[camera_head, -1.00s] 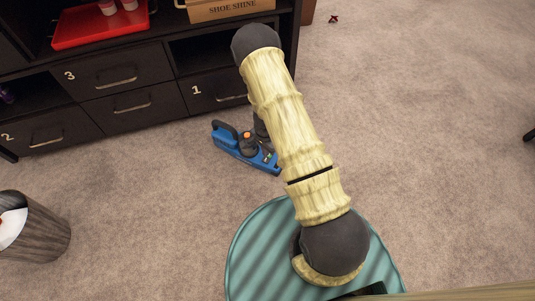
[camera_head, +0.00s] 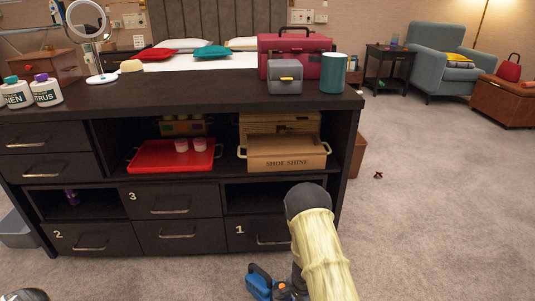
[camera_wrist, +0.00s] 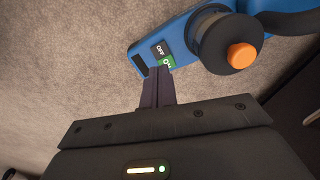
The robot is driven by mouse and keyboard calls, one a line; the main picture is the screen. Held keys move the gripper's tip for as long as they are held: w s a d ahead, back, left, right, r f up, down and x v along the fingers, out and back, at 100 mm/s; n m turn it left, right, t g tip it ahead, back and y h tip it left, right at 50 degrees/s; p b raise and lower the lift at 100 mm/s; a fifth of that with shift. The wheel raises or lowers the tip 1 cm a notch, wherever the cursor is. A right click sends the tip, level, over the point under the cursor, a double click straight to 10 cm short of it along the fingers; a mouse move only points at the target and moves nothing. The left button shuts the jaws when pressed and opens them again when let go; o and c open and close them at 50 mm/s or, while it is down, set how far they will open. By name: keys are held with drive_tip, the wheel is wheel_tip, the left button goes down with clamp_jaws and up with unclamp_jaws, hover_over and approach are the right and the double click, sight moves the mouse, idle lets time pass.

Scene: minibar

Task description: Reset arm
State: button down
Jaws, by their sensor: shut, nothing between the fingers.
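My gripper (camera_wrist: 158,88) is shut and empty in the wrist view, its dark fingertips close together. Just beyond them is a blue device (camera_wrist: 178,25) with OFF and green ON labels and a dark knob with an orange top. The fingertips overlap the ON label in the picture; I cannot tell whether they touch it. In the head view, part of the blue device (camera_head: 258,281) shows at the bottom edge, on the carpet in front of the cabinet. My arm hangs beside it and hides part of it.
A dark cabinet (camera_head: 170,235) with numbered drawers stands in front of me. It holds a red tray (camera_head: 150,158) and a shoe shine box (camera_head: 287,153). A small red item (camera_head: 378,175) lies on the carpet. The floor (camera_head: 440,230) at the right is mostly clear.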

wheel_tip(320, 180, up, 29)
drive_tip(key=s+a+n+t+y+p, duration=0.1)
drive_tip(key=s+a+n+p, duration=0.1)
drive_tip(key=n+p, duration=0.45)
drive_tip(key=s+d+r+n+t+h+p, duration=0.1)
drive_tip(key=s+r+n+p, duration=0.35)
drive_tip(key=r, duration=0.75)
drive_tip(key=s+d+r+n+t+p, duration=0.1)
drive_tip(key=s+r+p, duration=0.6)
drive_tip(key=r, duration=0.4)
wheel_tip(320, 180, up, 38)
drive_tip(key=p, duration=3.6)
drive_tip(key=shift+s, duration=0.45)
drive_tip(key=shift+f, duration=0.15)
